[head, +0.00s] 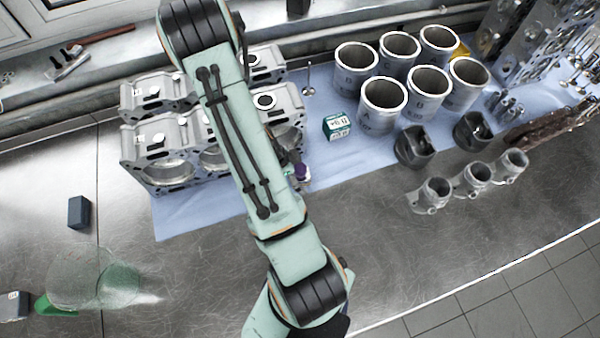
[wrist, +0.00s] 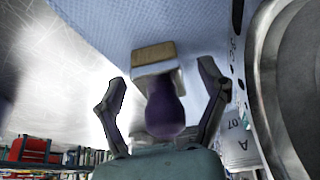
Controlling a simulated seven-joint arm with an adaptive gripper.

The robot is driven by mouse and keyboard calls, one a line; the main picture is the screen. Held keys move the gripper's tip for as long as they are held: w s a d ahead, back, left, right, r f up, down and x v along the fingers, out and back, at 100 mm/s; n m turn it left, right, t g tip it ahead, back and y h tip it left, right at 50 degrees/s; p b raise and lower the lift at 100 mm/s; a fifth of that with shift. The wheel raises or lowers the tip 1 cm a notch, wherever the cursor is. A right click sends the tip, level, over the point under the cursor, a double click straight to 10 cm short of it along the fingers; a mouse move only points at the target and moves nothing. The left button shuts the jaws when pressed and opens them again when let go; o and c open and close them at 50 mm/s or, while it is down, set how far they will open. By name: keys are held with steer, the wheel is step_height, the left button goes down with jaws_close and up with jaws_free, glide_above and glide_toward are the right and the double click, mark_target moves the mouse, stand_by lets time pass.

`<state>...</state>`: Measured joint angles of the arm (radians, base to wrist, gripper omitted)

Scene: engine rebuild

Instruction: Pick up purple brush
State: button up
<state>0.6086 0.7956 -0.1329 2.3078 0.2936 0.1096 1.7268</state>
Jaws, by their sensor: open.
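The purple brush stands out in the wrist view, with a rounded purple handle (wrist: 165,108) toward the camera and a pale collar with tan bristles (wrist: 153,55) beyond it. My gripper (wrist: 162,88) is open, with one finger on each side of the brush. Gaps show between the fingers and the brush. In the head view a small part of the purple brush (head: 301,171) shows beside my arm, on the blue cloth. My arm hides most of the gripper there.
An engine block (head: 160,150) stands left of the brush. A small green-and-white box (head: 337,126) lies to its right on the blue cloth (head: 350,160). Several metal cylinder liners (head: 384,103) and dark pistons (head: 413,147) stand farther right.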

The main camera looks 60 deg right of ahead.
steer(key=c, duration=1.3)
steer(key=shift+r, duration=0.1)
